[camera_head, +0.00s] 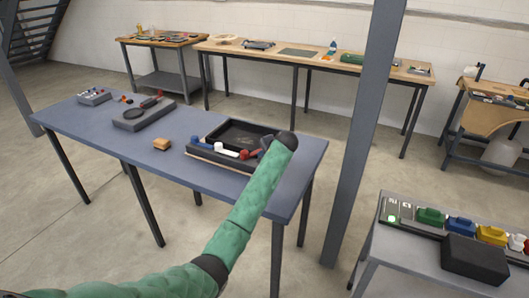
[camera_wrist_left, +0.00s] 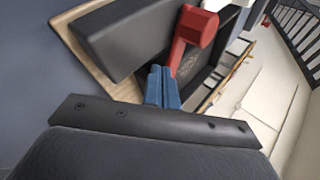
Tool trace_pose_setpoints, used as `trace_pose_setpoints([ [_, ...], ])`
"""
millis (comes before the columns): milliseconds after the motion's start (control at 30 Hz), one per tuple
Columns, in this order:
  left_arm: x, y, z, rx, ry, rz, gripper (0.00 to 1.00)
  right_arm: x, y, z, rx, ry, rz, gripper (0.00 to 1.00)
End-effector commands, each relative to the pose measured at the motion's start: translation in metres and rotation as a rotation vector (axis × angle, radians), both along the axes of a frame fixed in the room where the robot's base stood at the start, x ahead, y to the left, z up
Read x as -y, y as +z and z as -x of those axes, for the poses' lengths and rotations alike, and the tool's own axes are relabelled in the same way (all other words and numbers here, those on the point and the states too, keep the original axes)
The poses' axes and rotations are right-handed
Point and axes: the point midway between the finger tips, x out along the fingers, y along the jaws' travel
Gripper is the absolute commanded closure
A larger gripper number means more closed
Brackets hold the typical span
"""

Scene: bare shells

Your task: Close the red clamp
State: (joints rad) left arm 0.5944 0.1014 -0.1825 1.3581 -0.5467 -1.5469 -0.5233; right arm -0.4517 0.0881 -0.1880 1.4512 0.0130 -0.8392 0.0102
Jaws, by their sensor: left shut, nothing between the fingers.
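The red clamp (camera_head: 247,154) is on the near side of a black tray-like fixture (camera_head: 236,134) on the blue-grey table. In the left wrist view the red clamp (camera_wrist_left: 194,28) shows a thick faceted head and a narrower arm reaching down behind the fingertips. My left gripper (camera_head: 266,143) is at the fixture's right end, close to the red clamp. Its blue fingers (camera_wrist_left: 162,88) are together and empty, beside the lower end of the red arm; I cannot tell whether they touch it. The clamp's base is hidden. My right gripper is not in view.
A white handle (camera_head: 226,149) and a blue one (camera_head: 195,140) sit left of the red clamp. A grey post (camera_head: 364,130) stands right of the table. The table's front left is clear.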

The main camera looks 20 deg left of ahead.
Motion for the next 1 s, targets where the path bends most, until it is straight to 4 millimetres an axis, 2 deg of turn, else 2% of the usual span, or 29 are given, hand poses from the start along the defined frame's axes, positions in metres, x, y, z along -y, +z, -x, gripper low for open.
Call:
trace_pose_setpoints([
  [367, -0.001, 0.000, -0.001, 0.001, 0.008, 0.001, 1.00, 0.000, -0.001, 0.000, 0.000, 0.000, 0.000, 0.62],
  [600, -0.005, 0.002, -0.012, 0.001, 0.122, 0.000, 1.00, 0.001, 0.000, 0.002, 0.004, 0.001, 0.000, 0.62],
  [733, -0.008, 0.000, -0.015, 0.000, 0.122, 0.000, 1.00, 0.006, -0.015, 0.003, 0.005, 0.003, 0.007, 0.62],
  [1000, -0.009, 0.000, -0.016, 0.000, 0.120, 0.000, 1.00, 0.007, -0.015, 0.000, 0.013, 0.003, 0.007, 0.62],
])
